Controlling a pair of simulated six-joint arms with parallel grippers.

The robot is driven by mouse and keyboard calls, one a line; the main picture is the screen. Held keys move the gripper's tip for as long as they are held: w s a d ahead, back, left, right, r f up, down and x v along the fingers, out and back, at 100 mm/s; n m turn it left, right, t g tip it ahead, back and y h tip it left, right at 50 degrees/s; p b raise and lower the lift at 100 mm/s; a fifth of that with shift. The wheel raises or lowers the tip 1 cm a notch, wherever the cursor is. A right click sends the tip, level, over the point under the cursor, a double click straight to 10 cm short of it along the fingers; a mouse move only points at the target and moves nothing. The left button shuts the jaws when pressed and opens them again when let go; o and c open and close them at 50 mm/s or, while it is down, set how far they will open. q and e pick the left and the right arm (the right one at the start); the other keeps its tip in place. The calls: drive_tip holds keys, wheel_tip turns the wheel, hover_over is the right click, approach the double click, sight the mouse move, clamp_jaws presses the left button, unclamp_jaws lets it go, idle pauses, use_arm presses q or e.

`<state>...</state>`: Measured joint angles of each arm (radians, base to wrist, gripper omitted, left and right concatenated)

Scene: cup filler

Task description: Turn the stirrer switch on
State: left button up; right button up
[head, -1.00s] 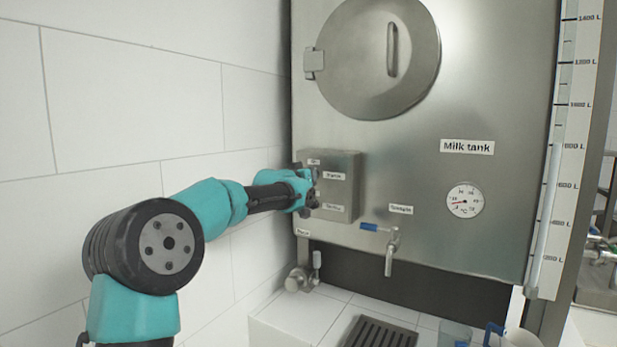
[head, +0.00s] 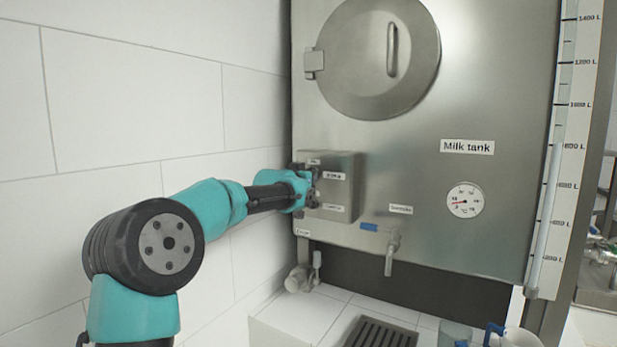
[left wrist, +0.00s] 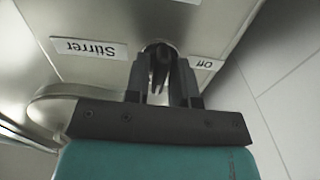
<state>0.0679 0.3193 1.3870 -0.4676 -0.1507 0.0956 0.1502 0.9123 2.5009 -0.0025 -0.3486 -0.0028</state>
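The grey control box (head: 340,185) is mounted on the milk tank's left front. Its left side faces my left gripper (head: 308,190), which is up against that side. In the left wrist view, the "Stirrer" label (left wrist: 88,48) and an "Off" label (left wrist: 206,64) appear upside down. A small dark switch (left wrist: 159,60) on a round base sits between the labels. The fingers of my left gripper (left wrist: 162,75) lie on either side of it. I cannot tell whether they press on it. The gripper hides the switch in the head view. My right gripper is out of view.
The milk tank (head: 480,100) has a round hatch, a thermometer dial (head: 465,200) and a tap with a blue handle (head: 388,240). A white tiled wall (head: 130,110) stands close on the left. A drain grate (head: 380,333) and a jug (head: 515,340) are below.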

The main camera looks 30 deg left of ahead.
use_arm(q)
drive_tip(key=shift+o, duration=1.2)
drive_tip(key=s, duration=1.7)
drive_tip(key=shift+s, duration=0.2)
